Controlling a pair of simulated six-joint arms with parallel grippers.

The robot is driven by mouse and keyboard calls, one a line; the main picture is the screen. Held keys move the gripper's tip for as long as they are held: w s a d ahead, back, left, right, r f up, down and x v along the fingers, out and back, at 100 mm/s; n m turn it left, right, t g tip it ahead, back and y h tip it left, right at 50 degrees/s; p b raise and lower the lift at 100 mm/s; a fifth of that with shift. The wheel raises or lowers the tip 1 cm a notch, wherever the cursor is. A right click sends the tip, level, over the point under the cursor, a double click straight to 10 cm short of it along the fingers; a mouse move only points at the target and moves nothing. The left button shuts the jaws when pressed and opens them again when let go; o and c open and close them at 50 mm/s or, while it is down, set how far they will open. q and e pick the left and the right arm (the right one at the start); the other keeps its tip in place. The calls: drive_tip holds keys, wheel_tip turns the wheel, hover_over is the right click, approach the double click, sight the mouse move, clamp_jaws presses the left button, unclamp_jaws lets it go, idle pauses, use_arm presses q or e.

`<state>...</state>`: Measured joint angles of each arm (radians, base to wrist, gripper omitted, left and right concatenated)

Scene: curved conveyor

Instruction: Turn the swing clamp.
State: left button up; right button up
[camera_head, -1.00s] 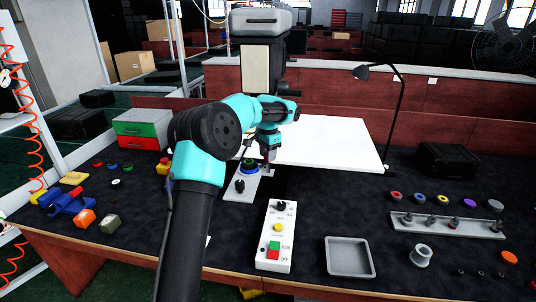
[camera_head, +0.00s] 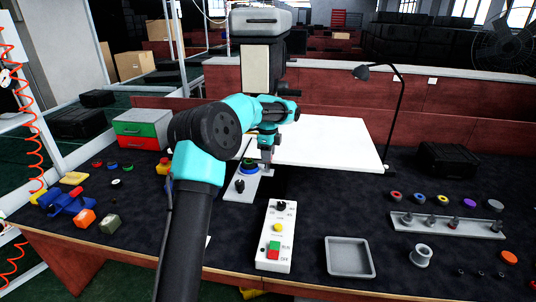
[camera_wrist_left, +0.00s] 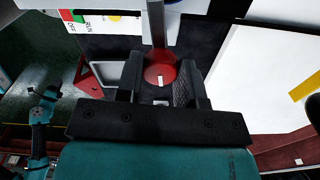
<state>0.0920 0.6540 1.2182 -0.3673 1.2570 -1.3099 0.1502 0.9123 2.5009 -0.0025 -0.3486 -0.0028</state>
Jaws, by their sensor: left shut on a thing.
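The swing clamp shows in the left wrist view as a grey bar (camera_wrist_left: 156,28) with a round red part (camera_wrist_left: 160,74) bearing a white mark. My left gripper (camera_wrist_left: 162,92) has one dark finger on each side of the red part and is shut on the clamp. In the head view my left gripper (camera_head: 267,160) points down at the right end of a light grey base plate (camera_head: 240,194). The clamp is mostly hidden there by the gripper.
A black knob (camera_head: 240,185) and a green and blue ring piece (camera_head: 249,167) sit on the plate. A white control box (camera_head: 268,255) stands in front. A grey tray (camera_head: 348,258) lies to the right. A white board (camera_head: 330,145) lies behind.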

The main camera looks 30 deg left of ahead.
use_arm(q)
drive_tip(key=shift+m, duration=0.8)
drive_tip(key=o, duration=0.9)
wheel_tip(320, 180, up, 17)
drive_tip(key=shift+r, duration=0.2)
idle(0.6)
